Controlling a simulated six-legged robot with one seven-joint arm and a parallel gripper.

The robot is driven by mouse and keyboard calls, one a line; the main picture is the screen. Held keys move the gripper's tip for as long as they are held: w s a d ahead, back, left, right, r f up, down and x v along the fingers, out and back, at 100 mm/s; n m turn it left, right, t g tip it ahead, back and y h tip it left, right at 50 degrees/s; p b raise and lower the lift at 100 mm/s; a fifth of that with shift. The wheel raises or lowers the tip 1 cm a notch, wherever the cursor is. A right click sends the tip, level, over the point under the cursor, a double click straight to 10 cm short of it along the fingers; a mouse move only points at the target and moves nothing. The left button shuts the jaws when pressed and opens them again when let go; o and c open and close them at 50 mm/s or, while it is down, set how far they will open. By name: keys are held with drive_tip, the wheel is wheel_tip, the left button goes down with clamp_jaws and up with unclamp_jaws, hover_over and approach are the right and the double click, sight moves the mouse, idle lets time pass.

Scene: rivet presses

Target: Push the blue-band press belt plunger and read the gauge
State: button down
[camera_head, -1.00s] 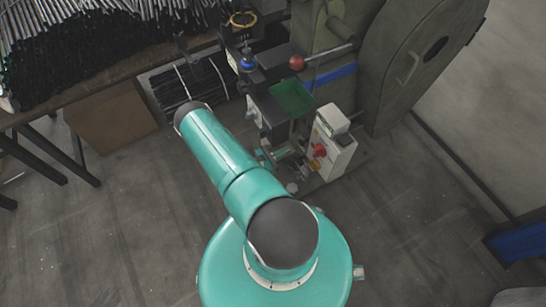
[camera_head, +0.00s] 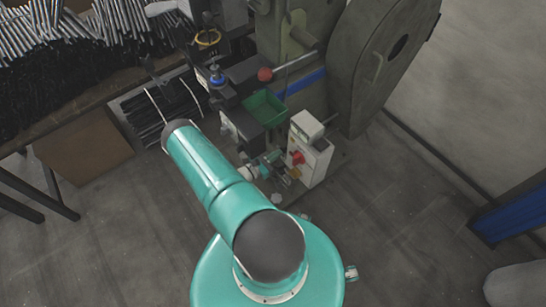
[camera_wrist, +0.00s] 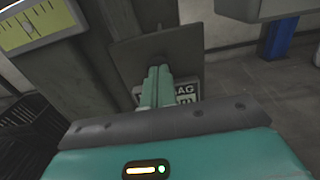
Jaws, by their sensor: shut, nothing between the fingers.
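The press with the blue band (camera_head: 303,84) stands at the upper middle of the head view, with a big round wheel guard (camera_head: 385,60) on its right. In the wrist view my gripper (camera_wrist: 160,72) is shut and empty, its teal fingers pointing at a dark square plate (camera_wrist: 130,50). I cannot tell whether the fingertips touch the plate. A yellow-green gauge scale (camera_wrist: 38,22) shows at the upper left of the wrist view; its reading is too small to make out. I cannot tell for sure which part is the belt plunger.
A red-ball lever (camera_head: 265,74), a green tray (camera_head: 264,108) and a white control box (camera_head: 310,150) with a red knob are on the press front. A bench with many metal rods (camera_head: 60,60) stands left. A partly hidden lettered sign (camera_wrist: 186,92) is behind my fingers.

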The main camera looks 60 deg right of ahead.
drive_tip(key=shift+s+d+r, duration=0.1)
drive_tip(key=shift+d, duration=0.15)
drive_tip(key=v, duration=1.4)
drive_tip(key=shift+a, duration=0.2)
drive_tip(key=w+a+r+m+t+y, duration=0.1)
drive_tip(key=w+a+r+m+y, duration=0.3)
drive_tip(key=r, duration=0.7)
drive_tip(key=w+a+r+m+t+y, duration=0.1)
drive_tip(key=w+a+r+m+y, duration=0.3)
drive_tip(key=r, duration=0.6)
drive_tip(key=w+a+r+m+y, duration=0.15)
drive_tip(key=w+a+r, duration=0.4)
drive_tip(key=r, duration=0.55)
drive_tip(key=s+a+r+m+t+y, duration=0.1)
drive_tip(key=s+a+r+t+y, duration=0.2)
drive_tip(key=a+r, duration=0.6)
drive_tip(key=s+a+r+m+t+y, duration=0.2)
drive_tip(key=s+a+r+t, duration=0.6)
drive_tip(key=r, duration=0.8)
drive_tip(key=shift+s+a+t+y, duration=0.4)
drive_tip(key=shift+a+y, duration=0.35)
drive_tip(key=shift+a, duration=0.4)
